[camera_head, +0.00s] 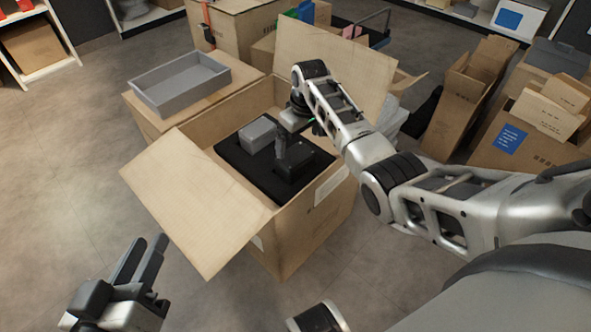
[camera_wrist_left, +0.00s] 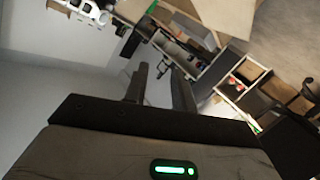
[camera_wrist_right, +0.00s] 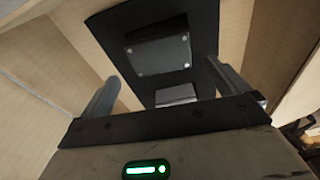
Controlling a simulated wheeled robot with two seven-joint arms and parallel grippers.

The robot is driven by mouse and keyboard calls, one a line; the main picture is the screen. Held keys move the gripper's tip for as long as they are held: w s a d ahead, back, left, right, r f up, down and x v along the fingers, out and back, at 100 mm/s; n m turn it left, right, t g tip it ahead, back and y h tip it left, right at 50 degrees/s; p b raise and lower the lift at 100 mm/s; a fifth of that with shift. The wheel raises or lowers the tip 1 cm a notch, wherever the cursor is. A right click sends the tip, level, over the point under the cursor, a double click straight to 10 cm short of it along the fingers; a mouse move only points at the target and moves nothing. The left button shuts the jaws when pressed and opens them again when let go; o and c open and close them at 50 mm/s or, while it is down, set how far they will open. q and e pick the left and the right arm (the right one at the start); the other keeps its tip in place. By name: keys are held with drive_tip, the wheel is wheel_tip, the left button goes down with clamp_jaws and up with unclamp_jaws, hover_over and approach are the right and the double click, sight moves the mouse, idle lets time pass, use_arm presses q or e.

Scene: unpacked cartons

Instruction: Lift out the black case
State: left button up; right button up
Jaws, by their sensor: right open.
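The black case (camera_head: 297,164) sits in a black foam insert (camera_head: 318,158) inside an open carton (camera_head: 310,215). It also shows in the right wrist view as a dark block (camera_wrist_right: 158,55). A grey box (camera_head: 258,134) sits in the same insert, left of and behind the case. My right gripper (camera_head: 281,146) reaches down into the carton above the insert, open and empty; it hides part of the case in the head view. My right fingers (camera_wrist_right: 163,72) are apart in the right wrist view. My left gripper (camera_head: 144,250) is empty outside the carton at lower left, its fingers slightly apart.
Carton flaps stand out at the front left (camera_head: 200,200) and back right (camera_head: 335,65). A grey tray (camera_head: 180,85) lies on a carton behind. Opened cartons (camera_head: 540,115) stand at right. The floor at left (camera_head: 60,170) is clear.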

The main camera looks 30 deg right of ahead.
sight(296, 155)
drive_tip(key=f, duration=0.1)
drive_tip(key=f+b, duration=0.1)
drive_tip(key=f, duration=0.2)
drive_tip(key=shift+w+b, duration=0.3)
drive_tip(key=shift+w, duration=0.05)
drive_tip(key=shift+a+f+b, duration=0.1)
drive_tip(key=shift+f+b, duration=0.3)
drive_tip(key=shift+f, duration=0.1)
drive_tip(key=f+b, duration=0.3)
drive_tip(key=f, duration=0.1)
drive_tip(key=shift+w+a+f, duration=0.1)
drive_tip(key=shift+w, duration=0.25)
use_arm(q)
wheel_tip(296, 155, up, 7)
drive_tip(key=w+m+t+h, duration=0.2)
drive_tip(key=m+t+h, duration=0.1)
drive_tip(key=t, duration=0.1)
drive_tip(key=shift+w+a+r+m+t+h, duration=0.2)
drive_tip(key=shift+m+t+h, duration=0.1)
drive_tip(key=shift+m+t, duration=0.1)
use_arm(e)
drive_tip(key=c, duration=0.8)
